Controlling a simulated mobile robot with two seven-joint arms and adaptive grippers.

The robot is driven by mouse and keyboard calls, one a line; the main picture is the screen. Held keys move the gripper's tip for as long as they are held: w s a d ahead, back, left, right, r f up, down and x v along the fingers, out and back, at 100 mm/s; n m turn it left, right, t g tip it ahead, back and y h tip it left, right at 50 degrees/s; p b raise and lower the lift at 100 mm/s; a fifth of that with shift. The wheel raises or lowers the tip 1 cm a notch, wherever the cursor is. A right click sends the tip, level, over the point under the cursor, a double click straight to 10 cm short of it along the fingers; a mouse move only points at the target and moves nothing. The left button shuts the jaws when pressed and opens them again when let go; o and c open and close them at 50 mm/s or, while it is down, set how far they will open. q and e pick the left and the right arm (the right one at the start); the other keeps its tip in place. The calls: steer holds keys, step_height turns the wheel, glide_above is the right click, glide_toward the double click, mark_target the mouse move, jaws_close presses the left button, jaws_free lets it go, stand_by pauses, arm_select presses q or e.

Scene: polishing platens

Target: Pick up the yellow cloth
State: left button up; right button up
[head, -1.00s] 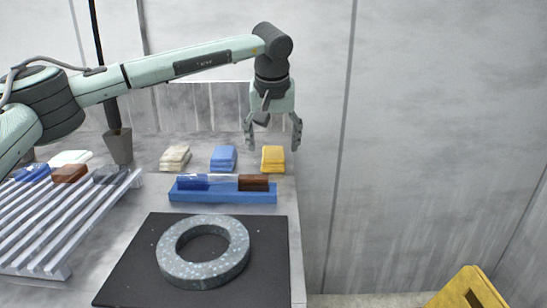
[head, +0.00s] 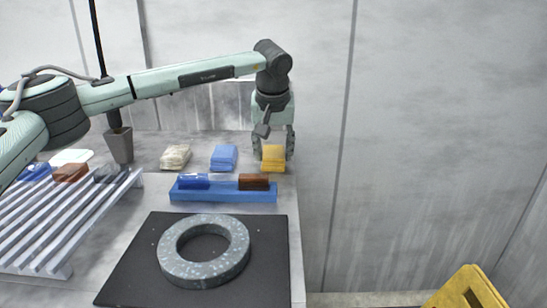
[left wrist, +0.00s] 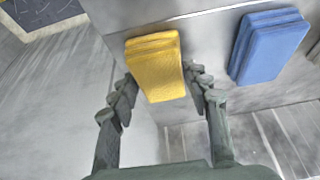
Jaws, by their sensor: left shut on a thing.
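The folded yellow cloth (head: 273,158) lies at the back right of the table. It also shows in the left wrist view (left wrist: 155,66), between my two fingers. My left gripper (head: 273,147) points down at the cloth, with one finger on each side, and is shut on it. The cloth appears still at table height. My right gripper is in neither view.
A folded blue cloth (head: 223,157) and a cream cloth (head: 175,157) lie to the left. A grey cup (head: 120,145) and slatted rack (head: 60,225) are further left. A speckled ring (head: 205,270) lies on a black mat (head: 270,250).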

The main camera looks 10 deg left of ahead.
mark_target(274, 149)
arm_select(q)
steer(key=shift+r, duration=0.1)
steer(key=shift+r, duration=0.5)
step_height(274, 149, up, 3)
steer(key=shift+f, duration=0.2)
steer(key=s+a+r+b, duration=0.1)
steer(key=s+a+r, duration=0.1)
steer(key=a+r, duration=0.5)
steer(key=a, duration=0.4)
steer(key=shift+s+a+r, duration=0.15)
steer(key=shift+a, duration=0.1)
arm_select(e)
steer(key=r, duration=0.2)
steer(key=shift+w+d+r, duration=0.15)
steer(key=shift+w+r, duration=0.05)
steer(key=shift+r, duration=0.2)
